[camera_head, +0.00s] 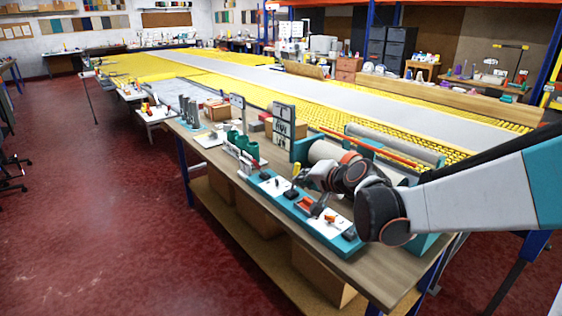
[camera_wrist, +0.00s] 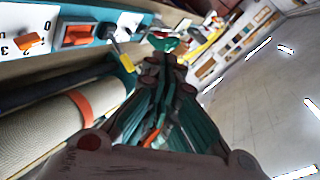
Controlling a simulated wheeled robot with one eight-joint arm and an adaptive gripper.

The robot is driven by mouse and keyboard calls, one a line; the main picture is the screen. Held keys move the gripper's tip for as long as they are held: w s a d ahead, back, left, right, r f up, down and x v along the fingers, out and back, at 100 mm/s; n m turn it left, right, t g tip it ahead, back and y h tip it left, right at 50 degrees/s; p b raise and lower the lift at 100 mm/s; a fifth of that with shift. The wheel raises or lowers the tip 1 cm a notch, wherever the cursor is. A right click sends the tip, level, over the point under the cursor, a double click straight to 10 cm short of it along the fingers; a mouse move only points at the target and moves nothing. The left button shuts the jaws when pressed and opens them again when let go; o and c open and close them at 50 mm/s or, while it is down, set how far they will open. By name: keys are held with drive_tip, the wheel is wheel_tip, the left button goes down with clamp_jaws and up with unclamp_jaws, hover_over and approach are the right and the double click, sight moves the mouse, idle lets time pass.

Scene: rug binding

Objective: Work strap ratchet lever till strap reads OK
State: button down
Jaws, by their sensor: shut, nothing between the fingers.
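A teal control panel (camera_head: 352,240) lies along the near table edge. A dark lever with a yellow end (camera_wrist: 127,62) stands nearer my gripper. An orange strap (camera_wrist: 84,106) wraps the rolled beige rug (camera_wrist: 45,112). I cannot tell which part is the ratchet lever, and no OK reading is legible. My gripper (camera_wrist: 168,62) is shut and empty, its tips near a teal part (camera_wrist: 165,41); contact is unclear.
A long yellow bed (camera_head: 310,112) with a grey strip runs behind. The red floor (camera_head: 100,200) at the left is open. My arm covers the table's right end.

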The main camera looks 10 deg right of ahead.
drive_tip(key=w+d+f+m+t+p, duration=0.1)
drive_tip(key=w+d+f+m, duration=0.15)
drive_tip(key=w, duration=0.25)
drive_tip(key=w+d+f+m+t, duration=0.1)
drive_tip(key=w+d+f+m, duration=0.15)
drive_tip(key=w, duration=0.35)
drive_tip(key=m+t+h+p, duration=0.1)
drive_tip(key=m+t+p, duration=0.1)
drive_tip(key=m, duration=0.3)
approach(297, 170)
drive_tip(key=d, duration=0.3)
drive_tip(key=shift+w+d+f+t, duration=0.1)
drive_tip(key=shift+d+f+t, duration=0.3)
drive_tip(key=shift+f, duration=0.45)
drive_tip(key=shift+w, duration=0.1)
drive_tip(key=b+x, duration=0.3)
drive_tip(key=x, duration=0.6)
drive_tip(key=shift+w, duration=0.4)
